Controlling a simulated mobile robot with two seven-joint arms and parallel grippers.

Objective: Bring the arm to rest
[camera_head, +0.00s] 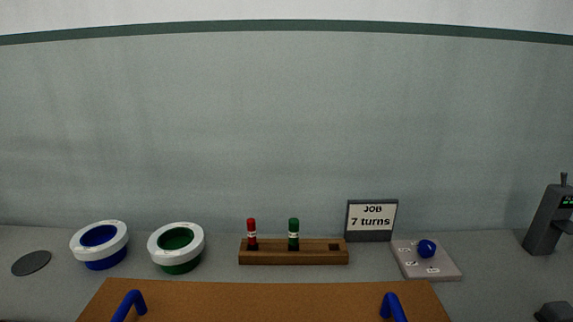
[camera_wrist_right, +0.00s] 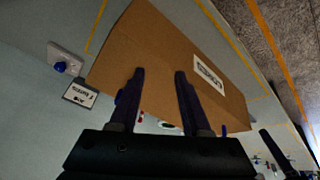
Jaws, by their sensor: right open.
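My right gripper (camera_wrist_right: 159,73) shows in the right wrist view. Its two dark fingers are apart with nothing between them. Beyond them is the broad brown board or box (camera_wrist_right: 185,60) with a white label (camera_wrist_right: 207,74); the gap between gripper and brown surface cannot be judged. In the head view the brown surface (camera_head: 260,302) lies at the bottom, with a blue handle at its left (camera_head: 129,302) and another at its right (camera_head: 392,304). No gripper can be made out in the head view.
Behind stand a blue-and-white ring (camera_head: 99,262), a green-and-white ring (camera_head: 177,266), a wooden rack (camera_head: 270,258) with red and green pegs, a "JOB 7 turns" sign (camera_head: 371,236) and a blue-knob panel (camera_head: 412,267). A dark device (camera_head: 546,226) stands right; a black disc (camera_head: 31,263) lies left.

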